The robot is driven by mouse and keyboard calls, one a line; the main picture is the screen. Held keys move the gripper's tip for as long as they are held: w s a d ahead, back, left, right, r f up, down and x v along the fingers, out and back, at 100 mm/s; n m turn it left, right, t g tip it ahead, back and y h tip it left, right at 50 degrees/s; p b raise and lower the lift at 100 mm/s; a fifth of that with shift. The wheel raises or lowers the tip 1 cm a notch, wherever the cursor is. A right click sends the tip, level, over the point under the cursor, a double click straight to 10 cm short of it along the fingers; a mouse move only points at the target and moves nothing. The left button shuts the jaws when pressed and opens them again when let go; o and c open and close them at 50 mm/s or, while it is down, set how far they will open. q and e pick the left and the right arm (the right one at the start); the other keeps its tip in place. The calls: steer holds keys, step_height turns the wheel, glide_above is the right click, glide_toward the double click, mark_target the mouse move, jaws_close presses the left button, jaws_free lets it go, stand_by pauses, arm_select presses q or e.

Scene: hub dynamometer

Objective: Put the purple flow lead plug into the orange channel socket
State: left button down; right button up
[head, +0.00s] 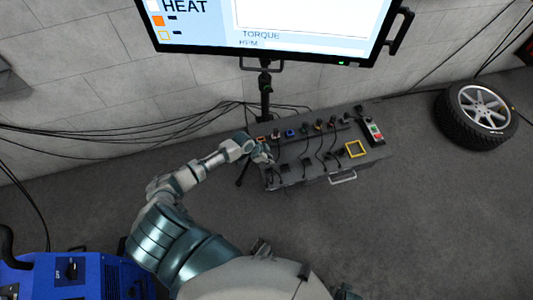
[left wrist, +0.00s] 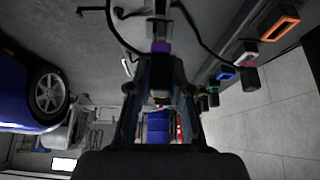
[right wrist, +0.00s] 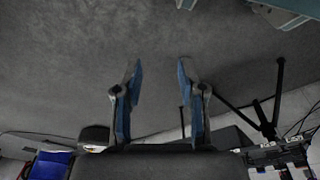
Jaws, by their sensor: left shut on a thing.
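The purple flow lead plug (left wrist: 161,47) shows as a purple band on a dark body between the fingers of my left gripper (left wrist: 158,62), which is shut on it. A black lead is close by. In the head view my left gripper (head: 264,155) is over the left end of the grey console, and the plug is hard to make out there. The orange channel socket (left wrist: 281,28) is a rectangular orange frame, apart from the plug, at the upper right of the left wrist view. It shows small in the head view (head: 262,139). My right gripper (right wrist: 159,68) is open and empty.
The console (head: 320,172) carries a blue socket (head: 290,132), several dark plugs with leads, a yellow frame (head: 355,149) and a control box (head: 374,131). A monitor (head: 270,25) stands behind it. A wheel (head: 476,113) lies at right; a blue machine (head: 70,280) stands at lower left.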

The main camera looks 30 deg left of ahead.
steer(key=shift+r+b, duration=2.3)
steer(key=shift+r, duration=3.9)
arm_select(q)
steer(key=w+a+b, duration=0.5)
steer(key=w+a, duration=0.5)
steer(key=a, duration=0.1)
steer(key=shift+w+a+r, duration=0.15)
steer(key=shift+a+r, duration=0.05)
steer(key=shift+a, duration=0.1)
arm_select(e)
steer(key=w+a+r+t+y, duration=0.1)
steer(key=w+a+r+t, duration=0.1)
steer(key=w+t, duration=0.3)
steer(key=w+a+r+t+y, duration=0.1)
steer(key=w+a+r+t, duration=0.2)
steer(key=w, duration=0.7)
step_height(320, 180, up, 2)
steer(key=t, duration=0.2)
steer(key=shift+a+t+y, duration=0.15)
steer(key=shift+t+y, duration=0.15)
steer(key=shift+y, duration=0.1)
steer(key=shift+w, duration=0.1)
